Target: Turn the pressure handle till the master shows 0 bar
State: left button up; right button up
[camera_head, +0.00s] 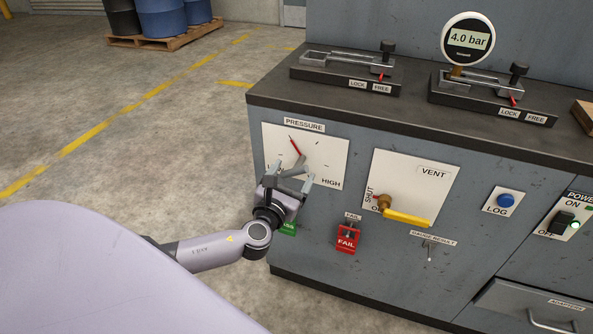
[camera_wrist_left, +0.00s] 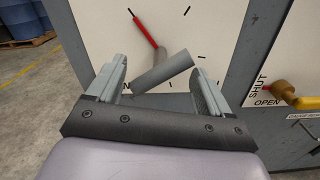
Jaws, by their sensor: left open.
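The pressure handle, a grey bar with a red pointer, sits on the white PRESSURE plate (camera_head: 330,155) of the bench front. Its red pointer (camera_head: 295,145) points up and slightly left; it also shows in the left wrist view (camera_wrist_left: 146,32). The grey bar (camera_wrist_left: 163,72) lies between the fingers of my left gripper (camera_wrist_left: 160,82), tilted, with gaps to the fingers. My left gripper (camera_head: 291,180) is open in front of the plate. The round gauge (camera_head: 468,39) on the bench top reads 4.0 bar. My right gripper is not in view.
The VENT plate (camera_head: 435,178) has a yellow lever (camera_head: 407,217) near OPEN. A red FAIL holder (camera_head: 347,240), a blue LOG button (camera_head: 506,200) and a POWER switch (camera_head: 563,222) are on the front. Two clamp stations, one (camera_head: 345,70) without a gauge, stand on top.

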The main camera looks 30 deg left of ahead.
aim_at(293, 175)
pick_arm(q)
jog(key=shift+x, duration=1.6)
